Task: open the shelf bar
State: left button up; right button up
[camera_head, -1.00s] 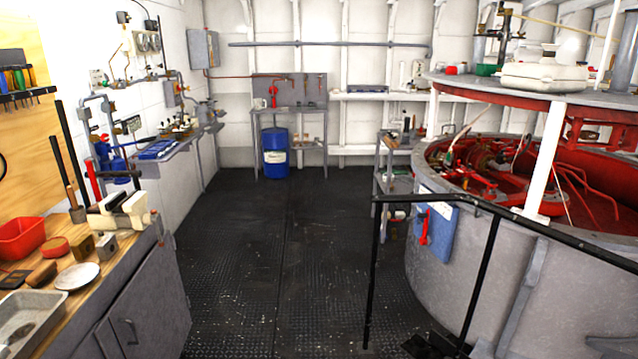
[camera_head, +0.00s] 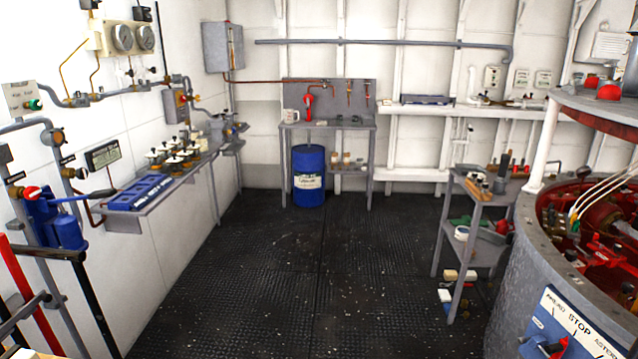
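No part is clearly marked as the shelf bar, and I cannot tell which piece it is. A long grey rail (camera_head: 380,43) runs level along the back wall, above a white wall shelf (camera_head: 425,108). A grey shelf stand (camera_head: 478,225) with several tiers stands right of the middle, holding small tools and boxes. A grey bench with a back panel (camera_head: 335,122) stands against the back wall. Neither of my grippers is in view.
A blue drum (camera_head: 308,180) stands under the back bench. A narrow wall shelf (camera_head: 165,190) with valves and a blue tray is on the left. A large round machine casing (camera_head: 535,285) fills the right. The dark riveted floor (camera_head: 300,275) between is clear.

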aim_at(408, 98)
jog(key=i+j+z, duration=0.15)
jog(key=i+z, duration=0.15)
jog(key=i, duration=3.7)
jog(key=i+j+z, duration=0.15)
jog(key=i, duration=1.2)
jog(key=i+z, duration=0.3)
jog(key=i, duration=0.25)
jog(key=i+j+z, duration=0.1)
jog(key=i+z, duration=0.15)
jog(key=i, duration=0.25)
jog(key=i+j+z, duration=0.3)
jog(key=i, duration=0.25)
jog(key=l, duration=0.1)
